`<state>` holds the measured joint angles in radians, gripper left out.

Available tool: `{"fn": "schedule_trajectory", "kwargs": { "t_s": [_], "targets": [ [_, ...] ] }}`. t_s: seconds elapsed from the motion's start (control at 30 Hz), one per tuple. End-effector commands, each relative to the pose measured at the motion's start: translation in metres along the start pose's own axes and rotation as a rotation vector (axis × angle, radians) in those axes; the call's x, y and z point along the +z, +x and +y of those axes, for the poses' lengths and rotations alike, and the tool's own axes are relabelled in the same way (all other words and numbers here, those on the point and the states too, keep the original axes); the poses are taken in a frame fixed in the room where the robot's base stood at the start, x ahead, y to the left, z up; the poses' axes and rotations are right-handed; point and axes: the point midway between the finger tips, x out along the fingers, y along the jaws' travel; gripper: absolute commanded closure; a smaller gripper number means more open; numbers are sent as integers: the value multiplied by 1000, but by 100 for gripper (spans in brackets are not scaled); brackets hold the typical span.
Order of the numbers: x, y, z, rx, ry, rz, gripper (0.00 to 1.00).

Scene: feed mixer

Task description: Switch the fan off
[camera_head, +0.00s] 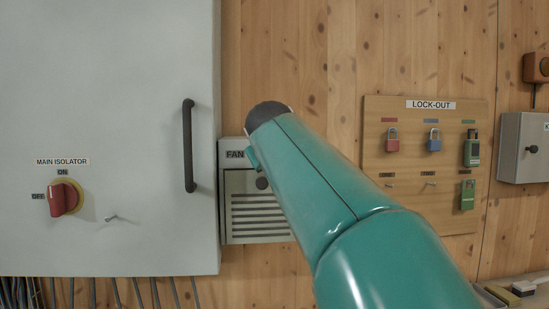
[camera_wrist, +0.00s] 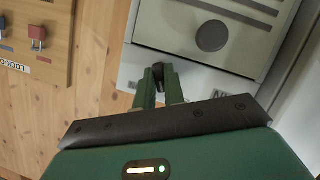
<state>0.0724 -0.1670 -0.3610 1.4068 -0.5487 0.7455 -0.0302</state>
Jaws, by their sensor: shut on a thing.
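The grey fan box (camera_head: 229,208) with a louvred front and a FAN label (camera_head: 235,154) is on the wood wall, right of the large cabinet. In the wrist view the fan box (camera_wrist: 150,52) appears upside down, with a round dark knob (camera_wrist: 212,36) on its louvred door. My gripper (camera_wrist: 158,76) is at the box's label strip, shut on a small dark piece, seemingly the fan switch (camera_wrist: 158,70). The fingers hide most of it, so its position cannot be read. My teal arm covers this area in the head view.
The large grey cabinet (camera_head: 110,110) has a black handle (camera_head: 188,145) projecting close to the fan box and a red main isolator knob (camera_head: 63,198). The LOCK-OUT board (camera_head: 402,140) with padlocks is to the right. Bare wood wall lies between board and fan box.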

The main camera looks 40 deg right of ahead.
Motion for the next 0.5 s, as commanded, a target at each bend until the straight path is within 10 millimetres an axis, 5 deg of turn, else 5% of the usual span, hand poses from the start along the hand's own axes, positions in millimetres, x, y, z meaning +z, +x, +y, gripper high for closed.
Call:
{"fn": "schedule_trajectory", "kwargs": {
  "t_s": [0.5],
  "targets": [
    [0, 0, -1, 52, -128, -1, 100]
  ]
}}
